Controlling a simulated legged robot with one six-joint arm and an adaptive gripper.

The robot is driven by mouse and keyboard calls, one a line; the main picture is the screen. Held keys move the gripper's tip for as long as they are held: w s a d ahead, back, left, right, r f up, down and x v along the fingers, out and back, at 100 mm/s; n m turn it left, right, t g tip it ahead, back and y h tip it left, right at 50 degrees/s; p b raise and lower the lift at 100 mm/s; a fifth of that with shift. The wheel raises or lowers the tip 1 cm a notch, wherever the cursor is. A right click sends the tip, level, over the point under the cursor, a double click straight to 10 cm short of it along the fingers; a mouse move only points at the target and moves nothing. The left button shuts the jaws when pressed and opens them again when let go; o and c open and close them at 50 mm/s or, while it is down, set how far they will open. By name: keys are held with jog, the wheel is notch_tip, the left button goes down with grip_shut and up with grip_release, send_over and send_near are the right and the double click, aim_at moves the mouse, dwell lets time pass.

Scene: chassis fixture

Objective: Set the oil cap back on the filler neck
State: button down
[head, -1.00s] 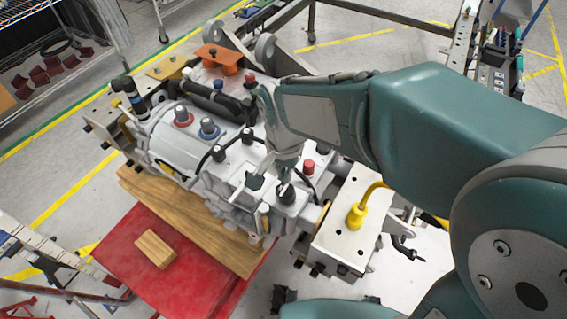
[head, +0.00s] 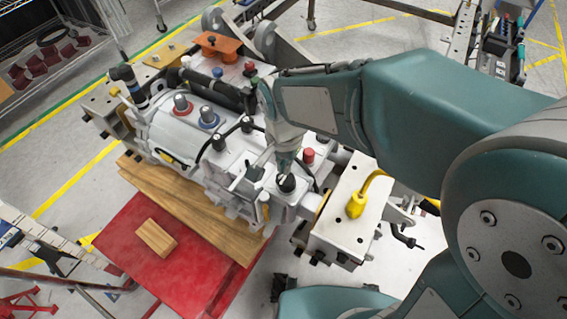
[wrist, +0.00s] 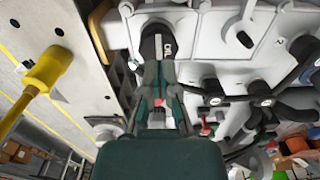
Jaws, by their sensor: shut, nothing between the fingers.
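The black oil cap (wrist: 158,42), with white "OIL" lettering, sits on the pale grey housing at the top of the wrist view. In the head view the cap (head: 287,184) is near the housing's front right end. The filler neck is hidden under the cap, so I cannot tell how fully it is seated. My gripper (wrist: 160,68) is shut and empty, with its fingertips right at the cap's near edge. In the head view my gripper (head: 284,168) points down just above the cap. I cannot tell whether they touch.
A yellow plug with cable (head: 356,204) stands on the metal plate (head: 338,228) to the right. A red-topped fitting (head: 308,156) and black hoses (wrist: 262,88) are close to my gripper. A wooden block (head: 156,237) lies on the red surface (head: 125,255) at front left.

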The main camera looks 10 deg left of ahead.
jog(key=shift+f, duration=1.25)
dwell(0.8)
jog(key=shift+r, duration=3)
jog(key=shift+d+r, duration=0.1)
jog(key=shift+d, duration=0.05)
jog(key=s+d+r+n+t, duration=0.2)
jog(key=s+d+r, duration=0.1)
jog(key=d, duration=0.7)
jog(key=s+d+r+n+t, duration=0.2)
jog(key=s+d+r+t, duration=0.1)
jog(key=d, duration=0.7)
jog(key=shift+s+r+t, duration=0.3)
jog(key=shift+s+r, duration=0.5)
jog(key=shift+s, duration=0.4)
